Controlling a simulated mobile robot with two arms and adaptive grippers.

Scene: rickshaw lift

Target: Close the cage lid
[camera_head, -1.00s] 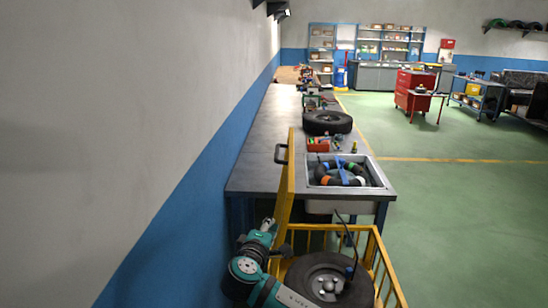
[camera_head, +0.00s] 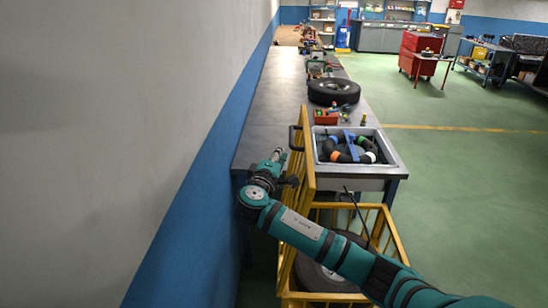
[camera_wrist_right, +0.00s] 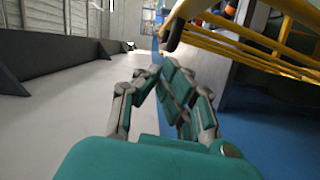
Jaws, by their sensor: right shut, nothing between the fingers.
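The yellow cage (camera_head: 398,250) stands below the near end of the bench. Its yellow barred lid (camera_head: 308,160) stands upright on the cage's left side, so the cage is open. A black handle (camera_head: 296,138) is on the lid's upper edge. My right arm crosses over the cage from the lower right. My right gripper (camera_head: 279,155) is on the wall side of the lid, close to the handle, shut and empty. In the right wrist view the shut fingers (camera_wrist_right: 153,74) point ahead, with the handle (camera_wrist_right: 175,36) and lid bars (camera_wrist_right: 245,40) up to the right, apart from them. My left gripper is out of view.
A wheel (camera_head: 325,265) lies in the cage, partly hidden by my arm. The bench (camera_head: 262,110) holds a grey basin (camera_head: 395,160), a tire (camera_head: 333,92) and a red box (camera_head: 325,117). The wall (camera_head: 110,120) is close on the left.

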